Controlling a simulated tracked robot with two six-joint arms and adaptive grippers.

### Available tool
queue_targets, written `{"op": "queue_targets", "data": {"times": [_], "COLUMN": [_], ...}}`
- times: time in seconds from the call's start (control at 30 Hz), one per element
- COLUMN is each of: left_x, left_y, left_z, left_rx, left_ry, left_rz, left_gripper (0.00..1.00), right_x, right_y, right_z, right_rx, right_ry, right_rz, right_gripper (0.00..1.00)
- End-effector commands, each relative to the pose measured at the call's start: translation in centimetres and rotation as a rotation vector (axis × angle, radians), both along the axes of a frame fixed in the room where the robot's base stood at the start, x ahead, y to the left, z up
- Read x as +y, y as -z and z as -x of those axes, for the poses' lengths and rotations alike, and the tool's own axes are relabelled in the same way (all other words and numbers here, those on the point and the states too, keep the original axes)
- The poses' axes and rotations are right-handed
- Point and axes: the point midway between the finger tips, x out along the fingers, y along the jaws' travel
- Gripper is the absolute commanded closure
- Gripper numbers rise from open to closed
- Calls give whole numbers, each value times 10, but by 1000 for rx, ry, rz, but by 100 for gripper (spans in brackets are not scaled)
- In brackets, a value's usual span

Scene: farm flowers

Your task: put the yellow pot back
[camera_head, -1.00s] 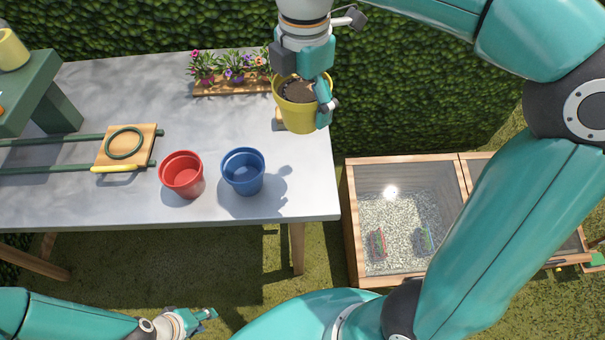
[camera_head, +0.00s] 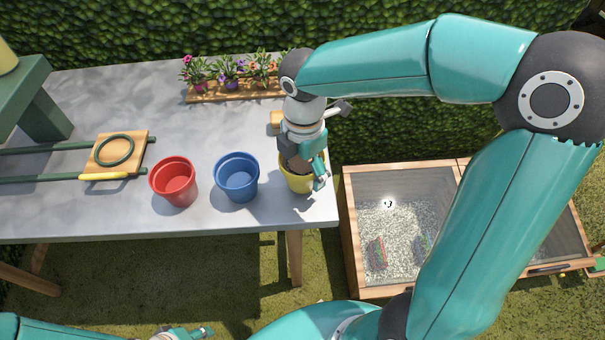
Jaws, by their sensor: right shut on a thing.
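The yellow pot (camera_head: 292,183) is at the right end of the grey table (camera_head: 90,216), to the right of the blue pot. Dark soil shows inside it. My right gripper (camera_head: 312,178) is shut on its rim and hides much of the pot. I cannot tell whether the pot's base touches the table. The blue pot (camera_head: 237,179) and the red pot (camera_head: 175,183) stand upright in a row to its left. My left gripper (camera_head: 200,331) is low at the bottom edge, partly cut off, and its jaws are too small to read.
A wooden tray (camera_head: 215,98) with several flowering plants stands at the table's back. A wooden board with a green ring (camera_head: 114,152) lies on green rails at left. A glass-topped wooden box (camera_head: 352,235) stands on the grass at right. The table's middle is clear.

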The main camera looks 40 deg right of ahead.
Motion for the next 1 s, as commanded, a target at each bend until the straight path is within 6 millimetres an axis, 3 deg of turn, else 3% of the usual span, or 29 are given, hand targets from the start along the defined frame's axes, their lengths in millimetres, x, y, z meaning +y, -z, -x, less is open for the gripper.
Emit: {"op": "queue_targets", "data": {"times": [0.13, 0.53, 0.57, 0.6, 1.0], "left_x": [0, 0, 0, 0, 0], "left_y": [4, 6, 5, 5, 3], "left_z": [0, 0, 0, 0, 0], "left_rx": [0, 0, 0, 0, 0], "left_ry": [0, 0, 0, 0, 0], "left_rz": [0, 0, 0, 0, 0], "left_gripper": [61, 61, 61, 61, 61], "right_x": [0, 0, 0, 0, 0], "right_y": [21, 26, 25, 25, 23], "right_z": [0, 0, 0, 0, 0], "right_rx": [2, -1, -1, 0, -1], "right_ry": [0, 1, 1, 1, 1], "right_rz": [-1, -1, -1, -1, -1], "right_gripper": [66, 66, 9, 2, 0]}}
